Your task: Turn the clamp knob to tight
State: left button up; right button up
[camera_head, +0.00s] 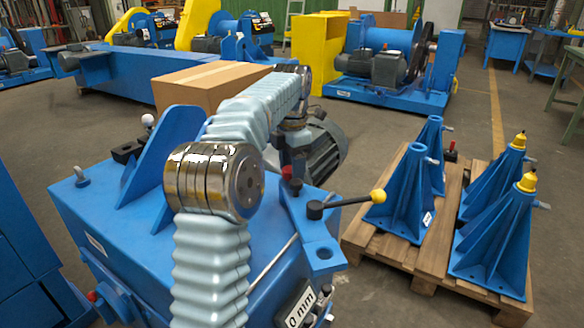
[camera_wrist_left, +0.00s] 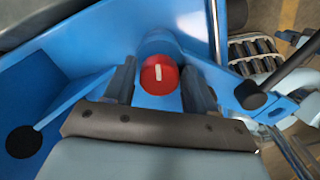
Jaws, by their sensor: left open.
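The clamp knob (camera_wrist_left: 160,77) is a round red knob with a white bar mark, on a blue boss of the blue machine (camera_head: 130,255). In the left wrist view the bar stands nearly upright. My left gripper (camera_wrist_left: 161,85) is open, with one dark finger on each side of the knob. Gaps show between the fingers and the knob, so they appear apart from it. In the head view my left arm (camera_head: 213,260) reaches over the machine and hides much of this area; the fingers cannot be made out clearly there.
A lever with a yellow ball (camera_head: 378,196) sticks out to the right; its black hub (camera_wrist_left: 250,95) is close to the right finger. A cardboard box (camera_head: 200,85) is behind the arm. A wooden pallet (camera_head: 385,247) with blue stands is to the right.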

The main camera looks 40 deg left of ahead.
pick_arm(q)
jog(key=c, duration=0.8)
